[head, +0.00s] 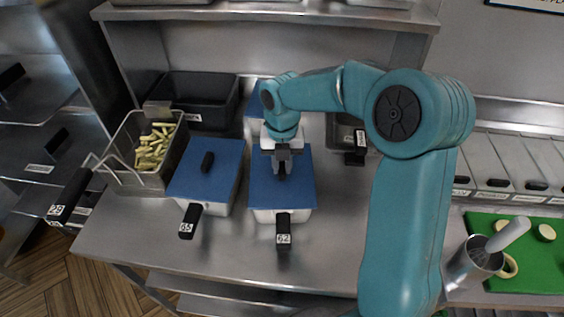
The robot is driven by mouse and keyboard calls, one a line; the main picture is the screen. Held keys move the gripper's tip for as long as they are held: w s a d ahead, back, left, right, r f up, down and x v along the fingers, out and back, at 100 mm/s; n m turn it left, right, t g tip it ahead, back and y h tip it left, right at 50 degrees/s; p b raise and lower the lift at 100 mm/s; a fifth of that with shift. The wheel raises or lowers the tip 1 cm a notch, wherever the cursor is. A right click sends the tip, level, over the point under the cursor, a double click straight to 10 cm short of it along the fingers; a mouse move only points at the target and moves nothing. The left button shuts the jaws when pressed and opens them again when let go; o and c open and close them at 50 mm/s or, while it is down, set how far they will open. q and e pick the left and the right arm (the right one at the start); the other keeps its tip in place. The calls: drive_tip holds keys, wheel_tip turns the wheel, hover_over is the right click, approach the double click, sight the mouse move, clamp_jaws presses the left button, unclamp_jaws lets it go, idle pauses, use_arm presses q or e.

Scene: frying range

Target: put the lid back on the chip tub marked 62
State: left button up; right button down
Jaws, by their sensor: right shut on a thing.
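The chip tub marked 62 (268,216) is a pale tub at the middle of the steel counter, its black handle with the tag pointing to the front. A blue lid (298,192) lies level over its top, lined up with the rim. I cannot tell whether the lid rests fully on the rim or is a little above it. My right gripper (282,169) points down over the lid's middle and is shut on its dark knob, which it mostly hides. My left gripper is out of view.
Left of it stands tub 65 (217,203) with a blue lid. Further left is a wire-handled basket (172,180) of chips, tagged 29. A green board (530,275) lies at right.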

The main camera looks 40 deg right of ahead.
drive_tip(key=c, duration=0.9)
unclamp_jaws()
drive_tip(key=shift+c, duration=0.2)
wheel_tip(320, 180, up, 16)
drive_tip(key=shift+r, duration=0.15)
